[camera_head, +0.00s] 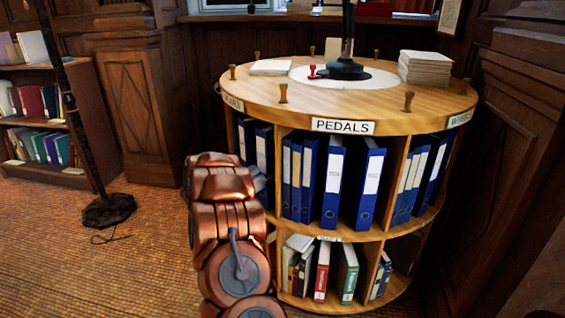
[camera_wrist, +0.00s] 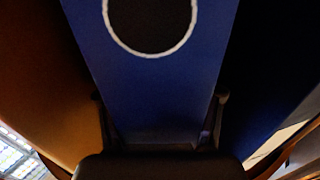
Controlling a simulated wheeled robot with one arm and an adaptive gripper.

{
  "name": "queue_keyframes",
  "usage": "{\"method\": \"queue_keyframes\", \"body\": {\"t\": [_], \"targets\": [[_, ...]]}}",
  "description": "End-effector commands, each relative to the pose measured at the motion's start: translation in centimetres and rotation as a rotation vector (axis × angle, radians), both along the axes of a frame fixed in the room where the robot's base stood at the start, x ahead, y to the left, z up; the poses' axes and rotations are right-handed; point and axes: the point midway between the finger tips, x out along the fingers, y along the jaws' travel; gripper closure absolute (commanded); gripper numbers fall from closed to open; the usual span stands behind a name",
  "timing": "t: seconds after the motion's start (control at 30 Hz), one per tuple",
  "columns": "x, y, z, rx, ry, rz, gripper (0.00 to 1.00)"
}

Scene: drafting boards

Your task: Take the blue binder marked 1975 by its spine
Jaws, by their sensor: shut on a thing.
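In the wrist view a blue binder (camera_wrist: 150,85) fills the middle, its spine facing me with a white-ringed dark finger hole. No 1975 marking is readable. My gripper (camera_wrist: 160,98) has one finger on each side of the spine's near end and is shut on it. In the head view my copper arm reaches to the left part of the round shelf, and the gripper is mostly hidden there. Blue binders (camera_head: 263,150) stand upright in that left compartment, partly hidden by my arm. I cannot tell from the head view which one is held.
The round wooden shelf (camera_head: 420,118) has a PEDALS label (camera_head: 343,126) over a compartment of several blue binders (camera_head: 333,180). Small pegs, a paper stack (camera_head: 425,68) and a red stamp (camera_head: 314,72) are on top.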

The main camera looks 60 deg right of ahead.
Motion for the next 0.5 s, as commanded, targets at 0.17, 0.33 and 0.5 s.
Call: {"method": "queue_keyframes", "body": {"t": [0.17,0.33,0.5], "targets": [[-0.01,0.01,-0.04,0.001,0.000,0.000,0.92],[0.02,0.01,0.03,0.000,0.000,0.001,1.00],[0.02,0.01,0.09,0.000,0.000,0.001,1.00]]}}
